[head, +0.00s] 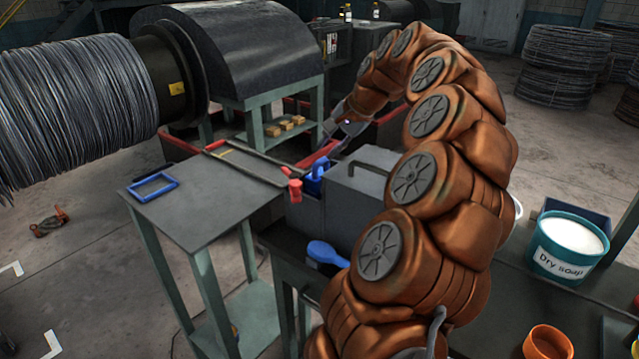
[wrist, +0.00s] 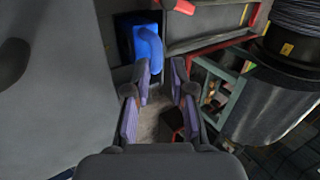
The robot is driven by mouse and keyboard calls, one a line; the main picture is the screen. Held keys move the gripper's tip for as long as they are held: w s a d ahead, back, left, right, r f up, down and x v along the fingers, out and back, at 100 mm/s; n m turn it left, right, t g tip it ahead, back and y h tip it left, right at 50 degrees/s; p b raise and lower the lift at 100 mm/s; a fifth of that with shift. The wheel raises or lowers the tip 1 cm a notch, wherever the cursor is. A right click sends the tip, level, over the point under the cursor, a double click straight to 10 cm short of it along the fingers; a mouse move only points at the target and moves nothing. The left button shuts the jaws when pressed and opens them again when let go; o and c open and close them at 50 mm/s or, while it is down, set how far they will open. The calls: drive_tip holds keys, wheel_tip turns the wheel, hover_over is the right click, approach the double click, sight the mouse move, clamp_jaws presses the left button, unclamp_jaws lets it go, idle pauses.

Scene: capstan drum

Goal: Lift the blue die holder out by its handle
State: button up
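The blue die holder (head: 314,184) with its rounded handle stands in a slot at the left end of a grey box (head: 365,190) in the head view. In the wrist view the blue die holder (wrist: 147,45) lies just beyond the fingertips, slightly left of the gap between them. My gripper (wrist: 161,72) is open, with nothing between its fingers. In the head view my gripper (head: 340,138) hangs above and behind the holder, apart from it. The holder's lower part is hidden in the slot.
A blue frame (head: 153,186) lies on the grey table (head: 205,215). A blue brush-like item (head: 327,254) lies in front of the box. A dry soap tub (head: 567,248) stands at right.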

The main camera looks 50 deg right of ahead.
sight(322, 160)
drive_tip(key=shift+d+p+x, duration=0.25)
drive_tip(key=shift+p+x, duration=0.3)
drive_tip(key=shift+x, duration=0.7)
drive_tip(key=shift+d+p+x, duration=0.2)
drive_tip(key=shift+p+x, duration=0.3)
drive_tip(key=shift+x, duration=0.75)
drive_tip(key=shift+d+p+x, duration=0.25)
drive_tip(key=shift+p+x, duration=0.3)
drive_tip(key=shift+x, duration=0.7)
drive_tip(key=shift+s+f, duration=0.1)
drive_tip(key=shift+s, duration=0.05)
clamp_jaws()
